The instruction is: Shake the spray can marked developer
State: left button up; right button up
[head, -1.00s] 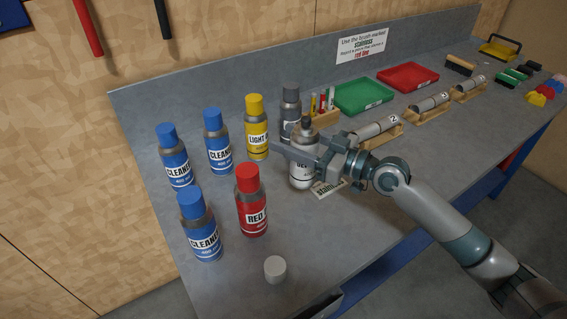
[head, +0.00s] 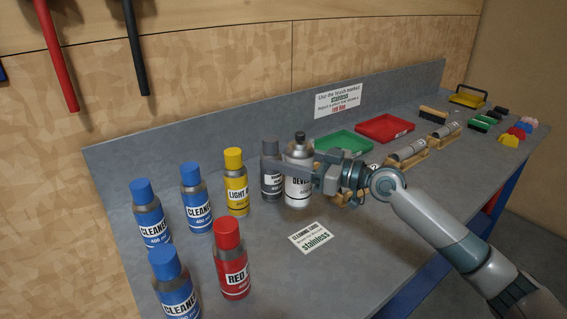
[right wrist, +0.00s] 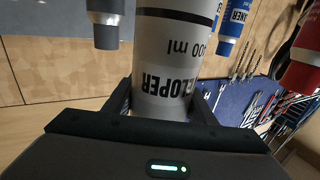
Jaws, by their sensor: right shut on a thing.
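The developer can (head: 297,190) is white with a dark nozzle on top and no cap on it. My right gripper (head: 292,172) is shut around its body, and the can is upright. My left gripper is not in view.
A grey can (head: 271,172) stands close left of the developer can. A yellow can (head: 236,185), a red can (head: 233,268) and blue cleaner cans (head: 196,205) stand further left. The card (head: 311,237) lies in front on bare bench. Green (head: 345,143) and red (head: 385,128) trays lie behind.

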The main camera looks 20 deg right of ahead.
dwell(0.4)
notch_tip(320, 180, up, 7)
jog(key=p, duration=0.4)
jog(key=shift+r, duration=0.15)
